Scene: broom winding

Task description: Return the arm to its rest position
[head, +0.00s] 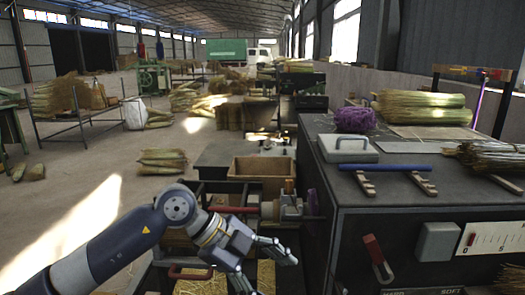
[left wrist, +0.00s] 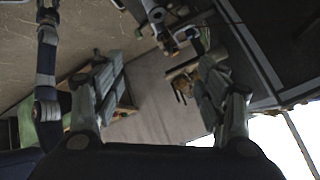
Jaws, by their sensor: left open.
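My left arm comes in from the lower left in the head view. Its gripper (head: 268,272) is open, with its two fingers apart and nothing seen between them. It hangs in front of the winding machine's chuck (head: 290,207), to the left of the dark workbench (head: 345,263). In the left wrist view the open fingers (left wrist: 158,75) stand wide apart over a grey floor area, with blurred machine parts beyond. My right gripper is in neither view.
On the workbench lie a purple twine ball (head: 355,119), a blue rod (head: 385,167) and straw bundles (head: 424,106). A wooden box (head: 262,168) stands behind the gripper. A red-handled lever (head: 377,258) is on the bench front. Open floor (head: 90,190) lies left.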

